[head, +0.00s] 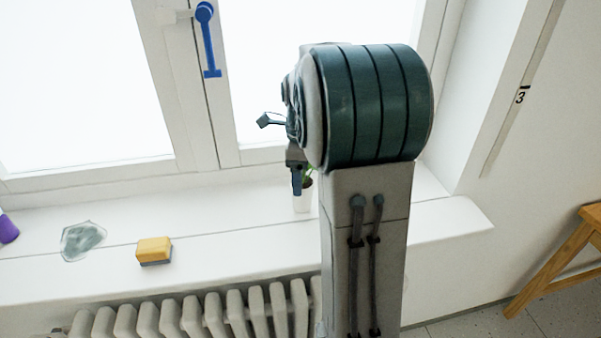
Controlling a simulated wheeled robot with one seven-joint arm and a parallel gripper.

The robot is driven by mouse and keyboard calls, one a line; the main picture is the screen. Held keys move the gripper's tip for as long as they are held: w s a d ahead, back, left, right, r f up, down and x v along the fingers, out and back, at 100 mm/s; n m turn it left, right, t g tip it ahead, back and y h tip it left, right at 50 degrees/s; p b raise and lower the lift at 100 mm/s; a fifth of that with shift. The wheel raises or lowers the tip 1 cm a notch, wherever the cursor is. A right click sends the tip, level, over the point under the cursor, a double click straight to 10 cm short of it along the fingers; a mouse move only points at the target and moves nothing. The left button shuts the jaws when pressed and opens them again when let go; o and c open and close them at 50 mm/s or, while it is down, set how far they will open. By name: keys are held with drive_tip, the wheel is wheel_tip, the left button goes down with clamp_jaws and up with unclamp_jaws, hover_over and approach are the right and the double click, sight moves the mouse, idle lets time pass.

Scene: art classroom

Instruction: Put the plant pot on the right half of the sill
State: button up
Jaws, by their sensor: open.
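The plant pot (301,204) is small and white and stands on the white sill (225,220). A bit of dark soil and green leaf shows above its rim. My arm hides its right side. My gripper (298,182) is at the pot's top, partly hidden behind my own wrist. Only one dark blue finger shows clearly, pointing down in front of the plant. The gripper is open; I cannot tell whether it touches the pot. The sill runs on to the right behind my arm and ends near the wall.
A yellow sponge (154,250), a grey-green translucent patch (82,240) and a purple object (8,229) are on the sill's left. A window with a blue handle (208,40) stands behind. A radiator (190,315) is below. A wooden stool (565,255) is at right. The sill's right end looks clear.

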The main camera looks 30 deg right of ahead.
wheel_tip(320, 180, up, 12)
drive_tip(key=shift+r, duration=0.15)
drive_tip(key=s+a+f+n+t, duration=0.1)
drive_tip(key=s+a+f+n, duration=0.4)
drive_tip(key=n, duration=0.8)
drive_tip(key=s+a+f+n+t, duration=0.2)
drive_tip(key=s+a+f+n, duration=0.4)
drive_tip(key=s+a+n, duration=0.3)
drive_tip(key=s+n, duration=0.3)
drive_tip(key=s, duration=0.2)
drive_tip(key=shift+s+n, duration=0.15)
drive_tip(key=shift+n, duration=0.25)
